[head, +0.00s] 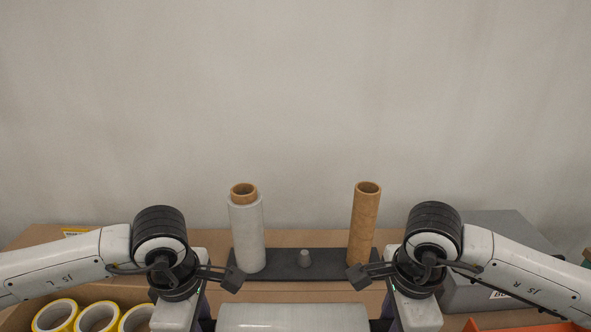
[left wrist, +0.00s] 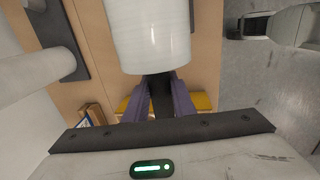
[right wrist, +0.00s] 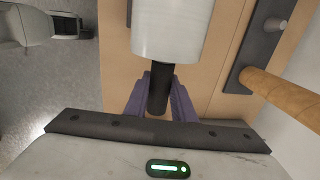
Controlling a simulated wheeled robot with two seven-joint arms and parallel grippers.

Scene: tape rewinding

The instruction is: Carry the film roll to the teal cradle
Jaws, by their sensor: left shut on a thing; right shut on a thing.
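The film roll (head: 293,318) is a wide, glossy white cylinder lying level across the bottom of the head view. Its white body also shows in the left wrist view (left wrist: 152,38) and in the right wrist view (right wrist: 168,30). A dark rod sticks out of each end. My left gripper (left wrist: 163,98) has purple fingers shut on the rod at one end. My right gripper (right wrist: 158,95) is shut on the rod at the other end. The roll's lower side is hidden. I see no teal cradle in any view.
A dark base (head: 290,258) carries an upright white wrapped roll (head: 247,232), a short grey peg (head: 304,258) and a brown cardboard tube (head: 364,225). Yellow tape rolls (head: 97,317) sit at lower left. A grey box (head: 510,255) and an orange thing (head: 520,326) are at right.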

